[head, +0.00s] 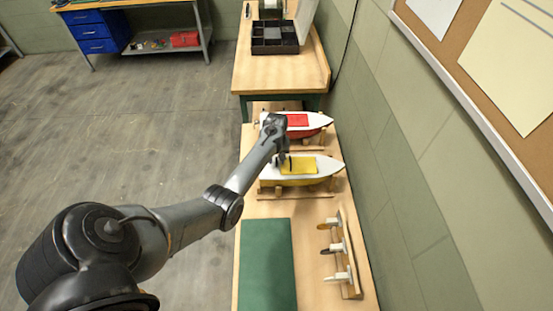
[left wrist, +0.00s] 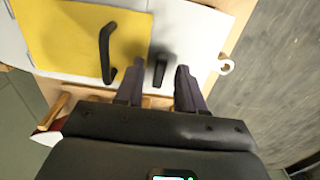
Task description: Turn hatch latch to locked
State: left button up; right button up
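A white boat (head: 325,165) with a yellow hatch (head: 300,165) rests on the bench. The hatch (left wrist: 70,30) fills the upper left of the left wrist view and carries a bent black handle (left wrist: 106,50). A short dark latch (left wrist: 160,70) sits on the white deck just beside the hatch edge. My left gripper (head: 283,160) is over the boat. In the left wrist view its two fingers (left wrist: 160,78) are apart, with the latch between their tips and a gap visible on each side. My right gripper is not in view.
A second boat (head: 318,124) with a red hatch lies just behind. A green mat (head: 267,264) and a wooden rack (head: 349,255) with several small pieces are nearer. A dark divided box (head: 274,38) stands farther back. The wall closes the right side.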

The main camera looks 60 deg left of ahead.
pick_arm(q)
jog(key=shift+f, duration=0.1)
grip_shut()
dwell(0.4)
